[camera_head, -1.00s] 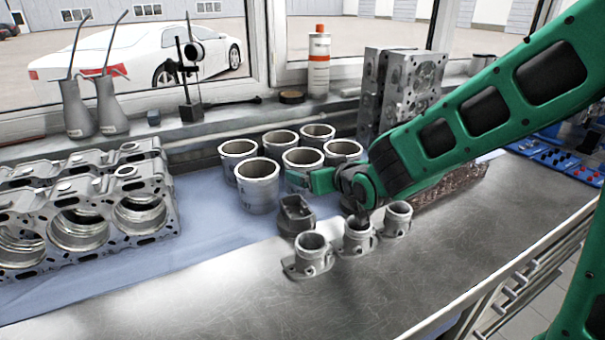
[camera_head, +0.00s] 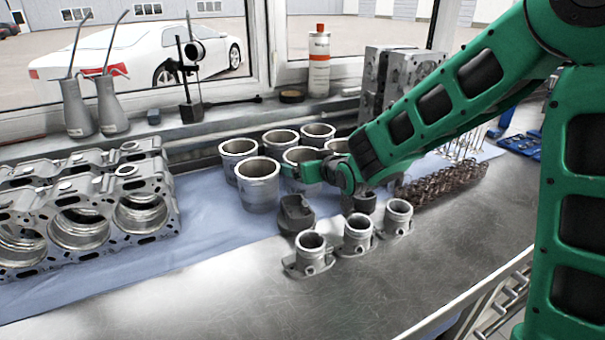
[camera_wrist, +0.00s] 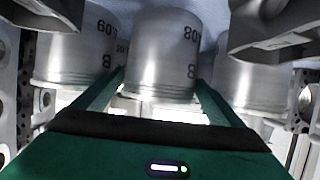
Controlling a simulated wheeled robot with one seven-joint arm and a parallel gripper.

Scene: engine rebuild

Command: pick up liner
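Several grey metal cylinder liners stand upright in a cluster on the blue cloth, including a front-left liner (camera_head: 258,188), a middle liner (camera_head: 302,156) and a right liner (camera_head: 337,146), which my arm partly hides. My gripper (camera_head: 305,172) is low at the front of the middle liner. In the wrist view my gripper (camera_wrist: 161,80) is open, with one green finger on each side of a central liner (camera_wrist: 163,45) marked "08". Whether the fingers touch the central liner cannot be told.
Three flanged metal fittings (camera_head: 357,236) stand in front on the bare bench. A dark grey part (camera_head: 296,214) sits close below my gripper. The front bench surface (camera_head: 250,300) is clear.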

